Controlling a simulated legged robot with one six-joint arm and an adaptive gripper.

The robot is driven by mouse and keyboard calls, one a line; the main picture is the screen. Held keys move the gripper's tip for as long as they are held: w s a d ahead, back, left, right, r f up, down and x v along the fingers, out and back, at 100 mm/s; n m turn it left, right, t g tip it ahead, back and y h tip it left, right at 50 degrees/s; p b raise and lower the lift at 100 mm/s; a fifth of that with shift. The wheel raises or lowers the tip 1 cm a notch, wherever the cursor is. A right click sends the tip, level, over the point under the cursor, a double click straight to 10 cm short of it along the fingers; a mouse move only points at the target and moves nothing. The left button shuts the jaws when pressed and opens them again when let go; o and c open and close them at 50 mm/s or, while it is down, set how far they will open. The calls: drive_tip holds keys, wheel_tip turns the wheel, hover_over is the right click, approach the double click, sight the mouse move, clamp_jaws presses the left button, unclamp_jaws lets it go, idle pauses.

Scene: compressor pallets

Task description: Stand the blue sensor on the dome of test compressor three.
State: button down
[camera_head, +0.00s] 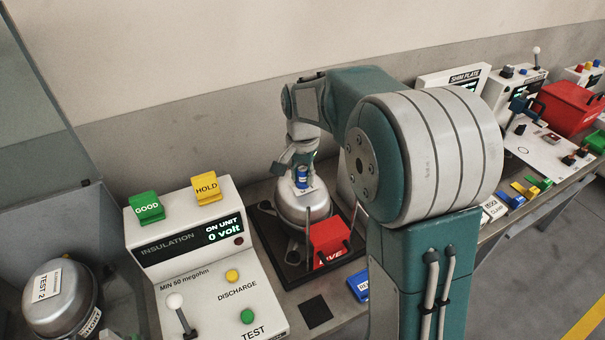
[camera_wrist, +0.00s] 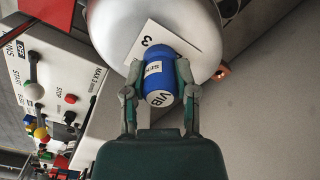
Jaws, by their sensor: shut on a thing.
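The blue sensor (camera_wrist: 158,82) is a small blue cylinder with a white "VIB" end label, between the fingers of my gripper (camera_wrist: 160,88) in the wrist view. My gripper is shut on it. The sensor also shows in the head view (camera_head: 302,177), upright at the dome of a silver compressor (camera_head: 303,207). In the wrist view the compressor dome (camera_wrist: 110,25) carries a white card marked "3" (camera_wrist: 145,43). The sensor's far end overlaps the card and dome; I cannot tell whether it touches. Part of the compressor is hidden behind a red block and my arm.
A red block (camera_head: 328,236) stands before the compressor on a dark base (camera_head: 270,232). An insulation tester (camera_head: 200,260) reading "0 volt" stands to the left, with a "TEST 2" compressor (camera_head: 62,300) beyond. My arm hides part of the bench; a control panel (camera_head: 540,150) lies right.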

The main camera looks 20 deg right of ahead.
sight(302, 169)
drive_tip(key=shift+c, duration=2)
unclamp_jaws()
drive_tip(key=shift+a+f, duration=0.1)
drive_tip(key=shift+a, duration=0.05)
wheel_tip(302, 169, up, 12)
drive_tip(key=shift+f, duration=0.1)
drive_tip(key=s+r+n+t, duration=0.3)
drive_tip(key=s+n, duration=0.1)
drive_tip(key=s, duration=0.9)
drive_tip(key=s+f+n+t, duration=0.2)
drive_tip(key=s+f+n, duration=0.2)
drive_tip(key=s, duration=0.8)
drive_tip(key=shift+f+n+t, duration=0.3)
drive_tip(key=shift+f, duration=0.5)
